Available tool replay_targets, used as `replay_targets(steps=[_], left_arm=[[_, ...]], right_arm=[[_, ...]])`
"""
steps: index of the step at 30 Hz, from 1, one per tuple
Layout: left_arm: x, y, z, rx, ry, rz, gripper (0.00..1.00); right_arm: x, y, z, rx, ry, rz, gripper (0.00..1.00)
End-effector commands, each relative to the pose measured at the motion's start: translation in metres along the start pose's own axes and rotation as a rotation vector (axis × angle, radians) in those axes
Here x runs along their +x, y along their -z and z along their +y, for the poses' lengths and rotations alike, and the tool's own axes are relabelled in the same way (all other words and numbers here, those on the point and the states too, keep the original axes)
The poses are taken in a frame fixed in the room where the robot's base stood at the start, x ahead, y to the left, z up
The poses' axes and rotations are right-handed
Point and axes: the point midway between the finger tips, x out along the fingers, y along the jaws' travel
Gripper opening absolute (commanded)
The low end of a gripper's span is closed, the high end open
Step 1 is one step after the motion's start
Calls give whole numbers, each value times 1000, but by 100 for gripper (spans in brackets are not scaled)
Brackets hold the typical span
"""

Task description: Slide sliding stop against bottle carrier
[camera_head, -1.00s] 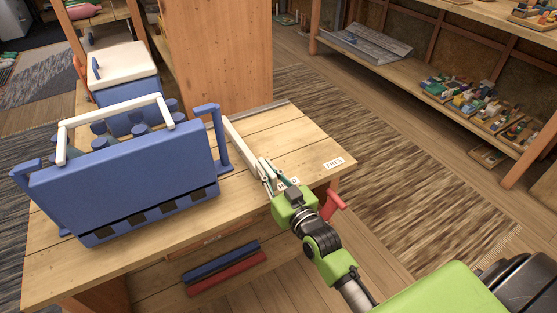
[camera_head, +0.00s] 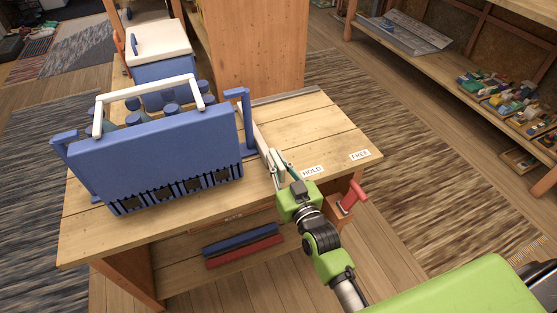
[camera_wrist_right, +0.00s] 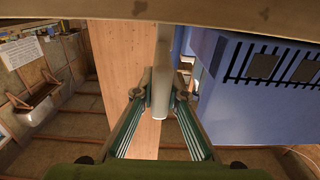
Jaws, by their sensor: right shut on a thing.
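The blue bottle carrier (camera_head: 160,155) stands on the left of the wooden workbench, with a white handle and several blue-capped bottles. It also shows at the right of the right wrist view (camera_wrist_right: 250,100). A pale bar, which looks like the sliding stop (camera_head: 262,142), lies close along the carrier's right end, beside its blue end post. I cannot tell whether they touch. My right gripper (camera_head: 276,160) is shut on the pale bar near its front end. The bar runs between the fingers in the right wrist view (camera_wrist_right: 162,75). My left gripper is not in view.
HOLD (camera_head: 313,171) and FREE (camera_head: 360,155) labels lie on the bench's front right. A red lever (camera_head: 352,197) sticks out at the front edge. Blue and red bars (camera_head: 242,243) lie on the lower shelf. The bench top right of the stop is clear.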

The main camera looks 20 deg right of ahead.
Motion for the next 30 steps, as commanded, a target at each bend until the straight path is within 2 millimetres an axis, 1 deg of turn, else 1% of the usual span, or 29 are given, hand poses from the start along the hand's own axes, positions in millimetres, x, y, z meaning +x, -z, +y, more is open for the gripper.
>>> replay_targets(steps=[1,2,3,12,16,20,27,30], left_arm=[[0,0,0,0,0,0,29],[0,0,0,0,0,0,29],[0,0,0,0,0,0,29],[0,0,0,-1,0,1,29],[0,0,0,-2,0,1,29],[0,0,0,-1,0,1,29],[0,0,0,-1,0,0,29],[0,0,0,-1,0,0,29]], right_arm=[[0,1,-4,4,7,1,17],[0,1,-4,4,7,1,25],[0,1,-4,3,6,1,29],[0,0,-2,1,3,-1,29],[-7,0,-1,1,2,-1,29],[-26,-2,-2,1,3,-4,29],[-75,-2,-2,1,4,-5,29],[-92,0,-3,2,5,-3,29]])
